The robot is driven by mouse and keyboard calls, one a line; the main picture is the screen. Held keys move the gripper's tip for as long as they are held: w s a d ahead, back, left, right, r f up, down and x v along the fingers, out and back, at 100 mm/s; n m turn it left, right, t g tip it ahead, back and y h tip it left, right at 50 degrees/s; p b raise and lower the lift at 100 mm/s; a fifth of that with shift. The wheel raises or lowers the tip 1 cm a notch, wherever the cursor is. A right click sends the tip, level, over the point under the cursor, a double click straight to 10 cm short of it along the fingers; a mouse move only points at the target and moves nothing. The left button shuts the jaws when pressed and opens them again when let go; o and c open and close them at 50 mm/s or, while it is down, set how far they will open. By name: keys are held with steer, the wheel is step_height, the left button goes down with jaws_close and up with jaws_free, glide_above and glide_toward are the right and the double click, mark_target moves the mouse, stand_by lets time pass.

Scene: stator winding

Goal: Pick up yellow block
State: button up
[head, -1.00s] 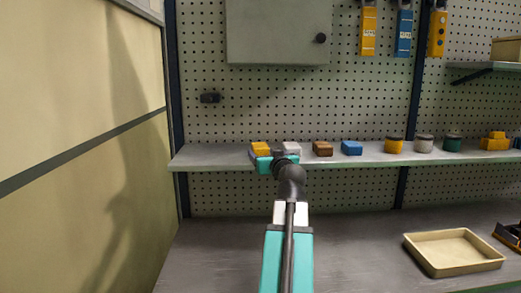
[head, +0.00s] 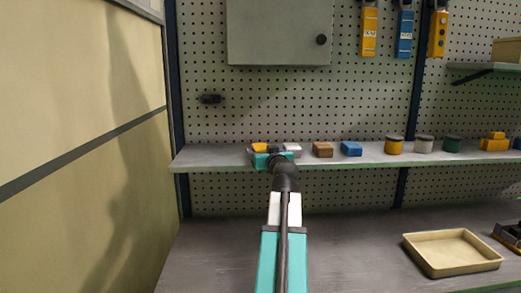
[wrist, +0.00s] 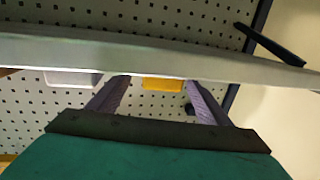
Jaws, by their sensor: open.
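The yellow block (head: 259,147) sits at the left end of the row on the shelf, partly hidden by my gripper (head: 275,154) in the head view. In the wrist view the yellow block (wrist: 163,84) appears between the two fingers of my gripper (wrist: 157,86), closer to the right finger. The fingers are spread apart and hold nothing. I cannot tell whether the fingertips reach past the block's sides.
A white block (head: 293,147) stands just right of the yellow one; it also shows left of the fingers in the wrist view (wrist: 73,78). A brown block (head: 322,150) and a blue block (head: 351,149) follow along the shelf (head: 220,158). A beige tray (head: 452,252) lies on the bench below.

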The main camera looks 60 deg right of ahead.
steer(key=shift+w+d+f, duration=0.1)
steer(key=shift+w+d, duration=0.4)
steer(key=shift+w, duration=0.05)
steer(key=c, duration=1.4)
